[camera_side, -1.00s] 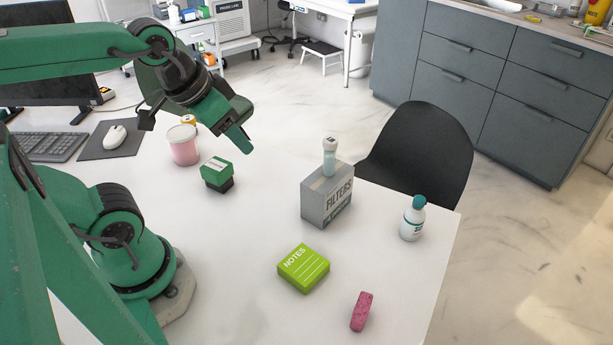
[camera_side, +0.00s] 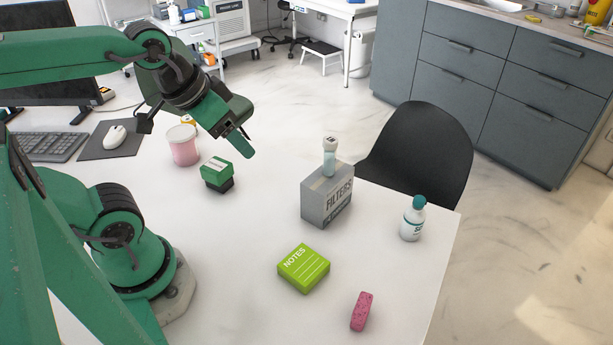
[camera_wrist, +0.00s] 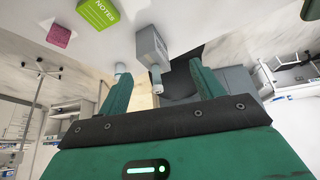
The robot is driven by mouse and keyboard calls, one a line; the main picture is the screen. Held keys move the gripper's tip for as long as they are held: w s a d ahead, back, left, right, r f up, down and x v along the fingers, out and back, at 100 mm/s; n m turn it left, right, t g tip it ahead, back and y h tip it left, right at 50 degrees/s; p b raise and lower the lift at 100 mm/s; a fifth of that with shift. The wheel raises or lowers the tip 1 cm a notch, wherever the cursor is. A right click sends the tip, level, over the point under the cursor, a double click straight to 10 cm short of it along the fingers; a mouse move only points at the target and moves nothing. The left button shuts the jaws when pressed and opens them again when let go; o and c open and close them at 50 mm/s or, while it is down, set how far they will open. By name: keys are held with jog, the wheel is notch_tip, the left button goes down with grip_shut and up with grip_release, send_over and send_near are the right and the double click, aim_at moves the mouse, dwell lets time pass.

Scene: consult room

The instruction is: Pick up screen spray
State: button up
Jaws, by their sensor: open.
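A small pale-teal bottle with a white cap (camera_side: 330,157) stands upright on the grey filters box (camera_side: 314,207). A white bottle with a teal cap (camera_side: 411,222) stands on the table near its right edge. Their labels are too small to tell which is the screen spray. My gripper (camera_side: 240,142) is open and empty, in the air left of the box and well above the table. In the wrist view, the small bottle (camera_wrist: 155,76) and box (camera_wrist: 149,44) appear between the spread fingers. The white bottle (camera_wrist: 121,68) shows at the left finger, which partly hides it.
A green notes block (camera_side: 303,268) and a pink block (camera_side: 361,311) lie toward the front. A green-and-black box (camera_side: 217,174) and a pink jar (camera_side: 184,145) stand below and left of my gripper. A black chair (camera_side: 425,150) is behind the table.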

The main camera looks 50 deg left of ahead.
jog(key=shift+w+r, duration=0.1)
jog(key=n+g, duration=0.2)
jog(key=g, duration=0.4)
send_over(415, 214)
jog(key=a, duration=0.1)
jog(key=f, duration=0.8)
jog(key=w+f, duration=0.1)
jog(key=f, duration=0.4)
jog(key=shift+d+f, duration=0.15)
jog(key=shift+f, duration=0.1)
jog(key=shift+w+f, duration=0.15)
jog(key=shift+f, duration=3.75)
jog(key=c, duration=1.2)
